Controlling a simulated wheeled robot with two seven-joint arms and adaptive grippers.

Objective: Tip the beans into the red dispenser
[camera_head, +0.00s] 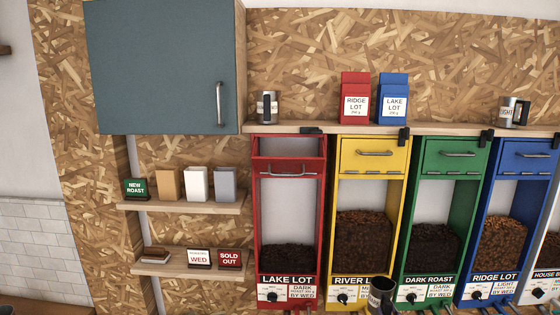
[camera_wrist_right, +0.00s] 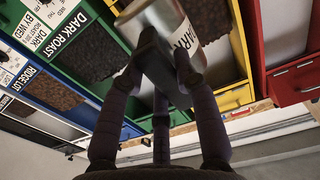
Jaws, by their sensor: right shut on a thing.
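The red dispenser (camera_head: 256,215), labelled LAKE LOT, stands leftmost in the row. Its top hatch (camera_head: 288,165) is open, and dark beans (camera_head: 287,257) lie low behind its window. A metal canister (camera_wrist_right: 165,20) with a label reading DARK is in my right gripper (camera_wrist_right: 158,68), whose fingers are closed on its black handle. In the head view the canister (camera_head: 379,291) is low in front of the yellow dispenser, right of the red one. My right gripper is mostly hidden there at the bottom edge. The canister's contents cannot be made out. My left gripper is not in view.
Yellow (camera_head: 399,195), green (camera_head: 439,205) and blue (camera_head: 490,205) dispensers stand to the right, hatches shut. A shelf (camera_head: 310,127) above holds a canister (camera_head: 267,107), a red bag (camera_head: 355,95), a blue bag (camera_head: 393,97) and a LIGHT canister (camera_head: 507,112). A cabinet (camera_head: 160,65) hangs upper left.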

